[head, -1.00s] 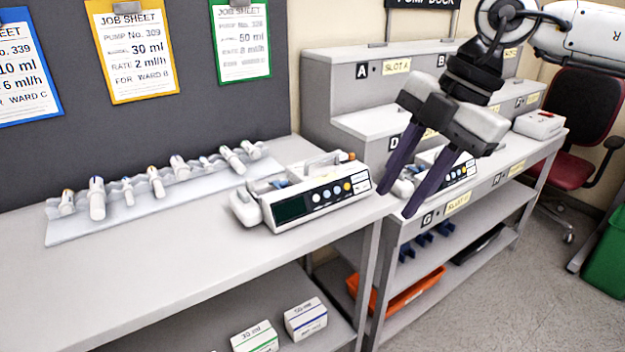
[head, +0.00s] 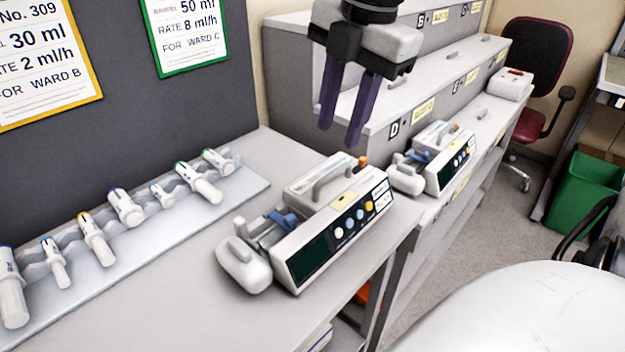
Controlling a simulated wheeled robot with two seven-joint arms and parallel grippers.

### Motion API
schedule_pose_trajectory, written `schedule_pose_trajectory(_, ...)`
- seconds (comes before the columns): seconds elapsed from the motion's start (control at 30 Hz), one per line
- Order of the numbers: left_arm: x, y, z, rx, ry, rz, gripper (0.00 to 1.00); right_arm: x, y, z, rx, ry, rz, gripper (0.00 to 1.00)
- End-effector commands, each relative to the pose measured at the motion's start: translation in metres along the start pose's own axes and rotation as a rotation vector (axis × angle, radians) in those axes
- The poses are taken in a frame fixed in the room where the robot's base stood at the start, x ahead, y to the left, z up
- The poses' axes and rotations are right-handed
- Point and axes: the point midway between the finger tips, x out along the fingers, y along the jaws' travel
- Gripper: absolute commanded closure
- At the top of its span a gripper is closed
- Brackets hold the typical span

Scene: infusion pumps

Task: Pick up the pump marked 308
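Two white infusion pumps with dark screens and coloured buttons are in the head view. The nearer pump (head: 310,262) sits on the grey bench, its carry handle on top and its screen facing the front right. The farther pump (head: 436,160) stands on the lower ledge of the pump dock. I cannot read the number 308 on either. My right gripper (head: 341,136) is open and empty, its two dark fingers pointing down, above and behind the nearer pump's handle in the picture. My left gripper is not in view.
A rack (head: 228,190) of several syringes lies along the bench's back. Job sheets hang on the dark board (head: 170,110). The stepped dock (head: 290,75) stands beyond the bench. A white box (head: 511,84) is at its far end. A green bin (head: 583,195) and red chair stand right.

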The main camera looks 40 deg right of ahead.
Motion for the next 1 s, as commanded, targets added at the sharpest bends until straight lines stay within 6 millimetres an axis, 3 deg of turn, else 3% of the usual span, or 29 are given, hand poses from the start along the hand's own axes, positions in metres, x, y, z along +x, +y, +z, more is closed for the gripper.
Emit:
schedule_pose_trajectory(0.1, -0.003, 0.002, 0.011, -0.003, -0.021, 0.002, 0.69, 0.021, -0.001, -0.001, 0.0, 0.003, -0.005, 0.69)
schedule_pose_trajectory(0.23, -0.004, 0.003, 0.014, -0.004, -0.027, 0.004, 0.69, 0.034, -0.001, -0.001, 0.0, 0.002, -0.003, 0.69)
schedule_pose_trajectory(0.37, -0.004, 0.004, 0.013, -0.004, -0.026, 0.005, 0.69, 0.043, -0.001, -0.003, 0.001, 0.003, -0.004, 0.69)
schedule_pose_trajectory(0.63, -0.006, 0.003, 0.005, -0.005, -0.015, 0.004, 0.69, 0.08, -0.001, -0.01, 0.002, 0.003, -0.004, 0.69)
schedule_pose_trajectory(0.97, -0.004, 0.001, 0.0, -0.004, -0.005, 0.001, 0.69, 0.088, 0.0, -0.009, 0.002, 0.001, 0.001, 0.69)
schedule_pose_trajectory(1.0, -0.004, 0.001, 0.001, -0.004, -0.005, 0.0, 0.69, 0.088, 0.0, -0.009, 0.002, 0.001, 0.001, 0.74)
